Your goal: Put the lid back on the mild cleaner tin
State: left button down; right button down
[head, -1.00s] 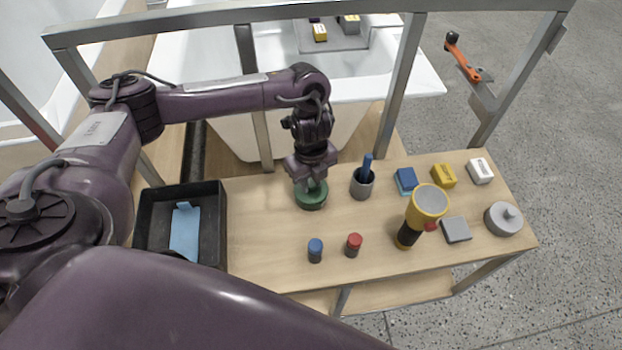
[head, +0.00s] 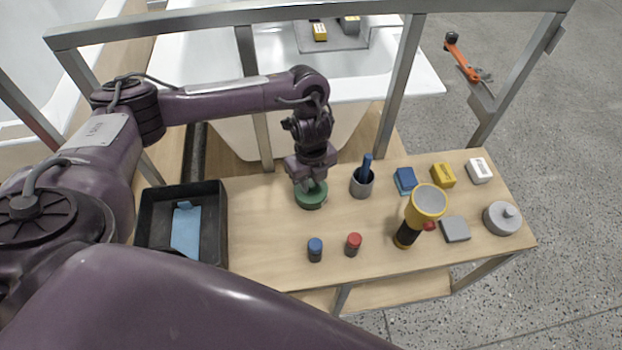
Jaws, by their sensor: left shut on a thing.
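A round green tin (head: 311,201) stands on the wooden table by its back edge, in the head view. My left gripper (head: 312,185) points down over it, shut on the green lid at its top. The fingers hide the middle of the lid. The lid looks level on the tin, but I cannot tell if it is fully seated. A grey round tin with a knobbed lid (head: 502,218) stands at the table's right end. My right gripper is not in view.
A grey cup with a blue handle (head: 362,184) stands just right of the green tin. A yellow and black torch (head: 426,205), small blocks and blue (head: 315,250) and red (head: 353,244) capped pieces stand nearby. A black tray (head: 219,225) is at left. Metal frame posts rise behind.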

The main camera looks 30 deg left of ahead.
pick_arm(q)
jog(key=c, duration=0.7)
grip_release()
jog(key=shift+o, duration=0.2)
jog(key=shift+r+p, duration=3.5)
grip_shut()
jog(key=shift+f, duration=0.3)
